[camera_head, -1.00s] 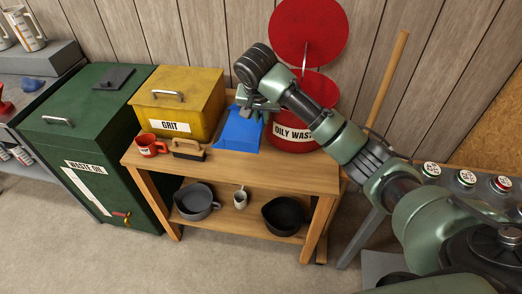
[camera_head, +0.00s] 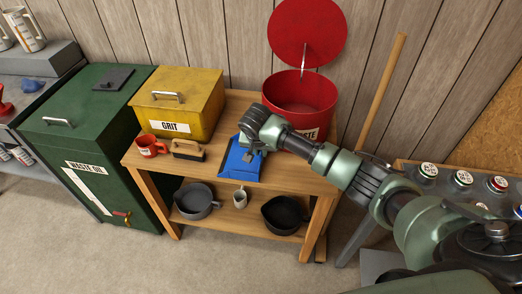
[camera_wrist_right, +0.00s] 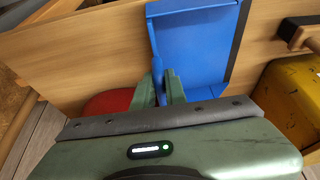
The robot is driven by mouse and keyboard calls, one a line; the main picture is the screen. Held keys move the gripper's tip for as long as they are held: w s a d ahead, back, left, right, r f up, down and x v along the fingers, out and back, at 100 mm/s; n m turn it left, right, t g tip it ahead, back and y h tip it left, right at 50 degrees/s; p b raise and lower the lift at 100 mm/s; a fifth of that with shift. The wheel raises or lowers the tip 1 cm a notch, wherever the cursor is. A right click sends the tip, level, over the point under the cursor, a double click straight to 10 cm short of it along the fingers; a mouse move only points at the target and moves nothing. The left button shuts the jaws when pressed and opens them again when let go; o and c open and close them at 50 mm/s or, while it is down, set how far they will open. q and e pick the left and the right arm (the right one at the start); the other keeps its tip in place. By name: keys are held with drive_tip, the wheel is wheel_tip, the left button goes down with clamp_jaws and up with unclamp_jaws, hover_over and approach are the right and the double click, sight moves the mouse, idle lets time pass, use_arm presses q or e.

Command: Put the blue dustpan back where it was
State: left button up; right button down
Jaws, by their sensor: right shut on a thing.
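The blue dustpan (camera_head: 236,165) is at the front of the wooden bench top, between the yellow grit box and the red oil waste drum. Its front lip is near the bench's front edge. My right gripper (camera_head: 246,143) is shut on its handle, at the end nearer the wall. The wrist view shows the fingers (camera_wrist_right: 161,88) closed around the blue handle, with the pan (camera_wrist_right: 205,40) spread over the wood. I cannot tell whether the pan touches the bench top. My left gripper is not in view.
The red drum (camera_head: 300,95), lid raised, stands right, partly behind my arm. Pans (camera_head: 197,203) and a cup sit on the shelf below.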

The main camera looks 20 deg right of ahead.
drive_tip(key=c, duration=1.5)
unclamp_jaws()
drive_tip(key=shift+f, duration=0.1)
drive_tip(key=shift+o, duration=0.2)
